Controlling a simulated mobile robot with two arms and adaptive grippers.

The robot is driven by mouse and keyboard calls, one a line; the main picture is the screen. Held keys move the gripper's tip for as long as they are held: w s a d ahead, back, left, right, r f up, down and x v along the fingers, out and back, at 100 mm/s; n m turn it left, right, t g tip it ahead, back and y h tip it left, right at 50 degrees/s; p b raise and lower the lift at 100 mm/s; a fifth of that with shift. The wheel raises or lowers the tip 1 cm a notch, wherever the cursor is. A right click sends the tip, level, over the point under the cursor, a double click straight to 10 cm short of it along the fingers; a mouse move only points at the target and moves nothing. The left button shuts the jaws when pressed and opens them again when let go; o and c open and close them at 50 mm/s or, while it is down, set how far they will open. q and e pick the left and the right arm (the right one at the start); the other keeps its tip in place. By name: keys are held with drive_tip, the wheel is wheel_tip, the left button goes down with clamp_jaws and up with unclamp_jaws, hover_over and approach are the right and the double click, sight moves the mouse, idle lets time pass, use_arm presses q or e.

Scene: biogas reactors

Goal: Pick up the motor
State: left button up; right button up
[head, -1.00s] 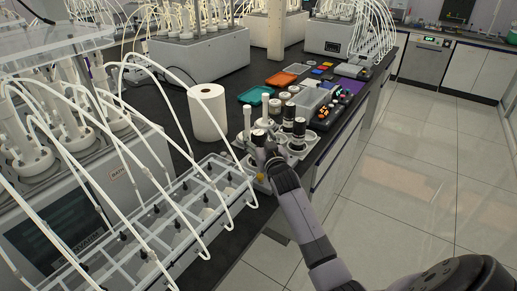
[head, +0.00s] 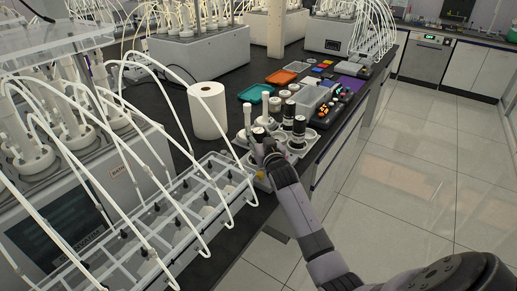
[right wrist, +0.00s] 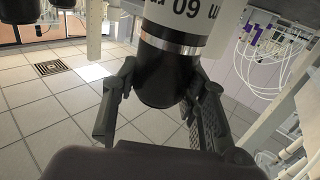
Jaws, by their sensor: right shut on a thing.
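The motor, a black cylinder with a white printed label (right wrist: 172,85), sits between the fingers of my right gripper (right wrist: 163,92) in the right wrist view. The fingers press on it from both sides. In the head view my right gripper (head: 264,150) is at the bench's front edge, at the near end of a light tray (head: 318,140). A white-topped piece (head: 258,131) shows just above the gripper there, and the gripper hides most of what is below it. Other black and white motor-like cylinders (head: 299,127) stand upright just to the right. My left gripper is not in view.
A white paper roll (head: 207,111) stands left of the gripper. A clear rack with white tubes (head: 150,225) is at the near left. Teal (head: 255,93) and orange (head: 281,77) trays and a clear bin (head: 309,100) lie farther back. The floor on the right is open.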

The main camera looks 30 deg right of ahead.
clamp_jaws()
drive_tip(key=shift+r, duration=0.2)
idle(0.4)
